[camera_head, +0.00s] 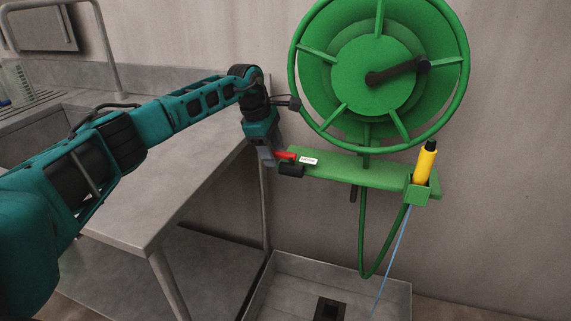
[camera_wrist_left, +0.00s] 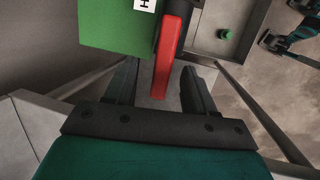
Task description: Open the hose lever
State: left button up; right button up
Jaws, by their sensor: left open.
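The red hose lever (camera_head: 285,156) sits at the left end of the green bracket (camera_head: 340,172) under the hose reel, beside a white label. In the left wrist view the lever (camera_wrist_left: 168,45) points down the picture toward the gripper. My left gripper (camera_head: 268,157) is at the lever's left end. In the left wrist view my left gripper (camera_wrist_left: 160,88) is open, with one dark finger on each side of the lever's free end. Gaps show on both sides, so the fingers do not appear closed on it.
The green hose reel (camera_head: 375,70) with a dark crank is on the wall above. A yellow nozzle (camera_head: 425,165) stands in a holder at the bracket's right. A grey table (camera_head: 160,170) is under my left arm. A floor basin (camera_head: 300,290) lies below.

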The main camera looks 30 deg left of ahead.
pick_arm(q)
jog(key=p+v, duration=0.2)
jog(key=v, duration=0.1)
jog(key=p+v, duration=0.1)
jog(key=v, duration=0.1)
jog(key=shift+w+d+r, duration=0.1)
jog(key=shift+w+d, duration=0.1)
jog(key=shift+w, duration=0.15)
jog(key=shift+r+p, duration=0.35)
jog(key=shift+p, duration=0.15)
jog(key=shift+s+r, duration=0.15)
pick_arm(e)
jog(key=d+r, duration=0.1)
jog(key=s+d, duration=0.1)
jog(key=shift+s+d+r+h, duration=0.1)
jog(key=shift+d+r+h, duration=0.25)
jog(key=shift+h, duration=0.05)
pick_arm(q)
jog(key=shift+a+r, duration=0.1)
jog(key=shift+r, duration=0.05)
jog(key=v, duration=1.2)
jog(key=shift+r+p, duration=0.3)
jog(key=shift+p, duration=0.15)
pick_arm(e)
jog(key=shift+a+r, duration=0.1)
jog(key=shift+r, duration=0.25)
